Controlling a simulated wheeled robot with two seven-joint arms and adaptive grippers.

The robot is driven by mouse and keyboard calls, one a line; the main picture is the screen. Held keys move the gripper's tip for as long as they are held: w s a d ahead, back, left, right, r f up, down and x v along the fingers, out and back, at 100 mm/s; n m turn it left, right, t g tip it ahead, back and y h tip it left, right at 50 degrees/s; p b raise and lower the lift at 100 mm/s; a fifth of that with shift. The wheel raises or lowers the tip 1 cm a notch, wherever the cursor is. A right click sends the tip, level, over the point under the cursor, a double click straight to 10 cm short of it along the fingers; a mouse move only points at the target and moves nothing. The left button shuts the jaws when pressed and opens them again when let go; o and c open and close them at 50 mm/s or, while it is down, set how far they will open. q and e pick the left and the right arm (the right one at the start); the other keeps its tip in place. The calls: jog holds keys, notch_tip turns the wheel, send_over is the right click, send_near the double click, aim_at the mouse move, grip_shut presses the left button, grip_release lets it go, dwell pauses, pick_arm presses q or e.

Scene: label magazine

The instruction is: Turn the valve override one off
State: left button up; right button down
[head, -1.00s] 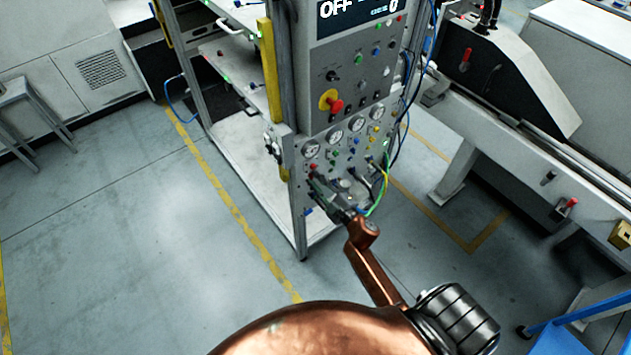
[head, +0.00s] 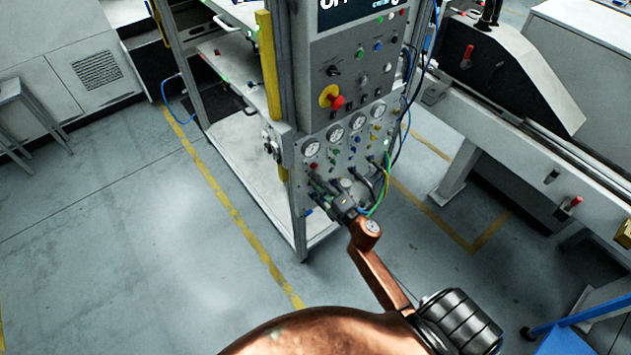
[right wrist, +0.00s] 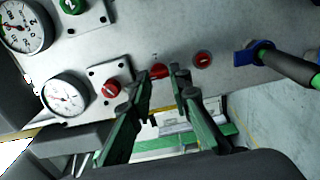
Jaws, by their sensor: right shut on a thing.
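The control panel (head: 345,150) stands upright on the front of a metal rack in the head view. My right gripper (head: 316,186) reaches to its lower left part. In the right wrist view a small red knob (right wrist: 158,71) on the panel sits between the fingertips of my right gripper (right wrist: 154,88), which is shut on it. Another red knob (right wrist: 111,88) on a square plate is to the left, and one more red knob (right wrist: 202,60) is to the right. My left gripper is not in view.
Round gauges (head: 334,135) sit above the knobs. A blue fitting with a dark hose (right wrist: 262,53) sticks out to the right in the right wrist view. A red stop button (head: 336,101) is higher up.

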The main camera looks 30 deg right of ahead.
dwell(0.4)
jog(key=c, duration=1.8)
grip_release()
jog(key=shift+o, duration=0.2)
jog(key=s, duration=1.2)
jog(key=shift+d, duration=0.45)
